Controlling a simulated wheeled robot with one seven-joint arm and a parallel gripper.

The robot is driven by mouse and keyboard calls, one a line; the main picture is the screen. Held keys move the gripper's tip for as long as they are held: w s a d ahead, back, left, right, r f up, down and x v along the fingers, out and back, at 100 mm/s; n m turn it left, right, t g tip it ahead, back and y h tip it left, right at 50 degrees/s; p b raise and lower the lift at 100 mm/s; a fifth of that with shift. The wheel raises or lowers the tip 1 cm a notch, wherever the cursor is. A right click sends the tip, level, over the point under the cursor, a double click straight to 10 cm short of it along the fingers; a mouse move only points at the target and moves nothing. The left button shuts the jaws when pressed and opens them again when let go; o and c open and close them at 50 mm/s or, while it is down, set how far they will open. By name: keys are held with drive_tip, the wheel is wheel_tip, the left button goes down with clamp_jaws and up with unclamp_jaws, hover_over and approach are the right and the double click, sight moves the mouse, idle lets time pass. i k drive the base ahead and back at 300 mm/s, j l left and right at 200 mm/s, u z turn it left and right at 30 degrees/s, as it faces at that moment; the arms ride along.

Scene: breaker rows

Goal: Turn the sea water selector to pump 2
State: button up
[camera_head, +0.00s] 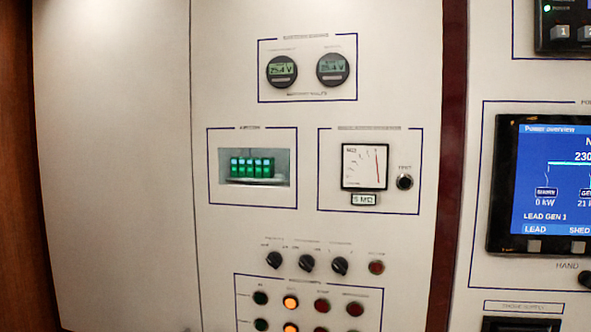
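Three black rotary selector knobs sit in a row on the white panel: a left knob (274,260), a middle knob (306,263) and a right knob (340,266). Small lettering stands above and beside each, too blurred to read, so I cannot tell which one is the sea water selector. Their exact pointer positions are also unclear. My gripper is not in view.
A red button (376,267) sits right of the knobs. Below is a framed block of lamps, including a lit orange one (290,302). Above are green breakers (252,168), a dial meter (364,166) and round displays (281,71). A blue screen (555,185) is at right.

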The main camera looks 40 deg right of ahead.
sight(339, 265)
drive_tip(key=z, duration=1.45)
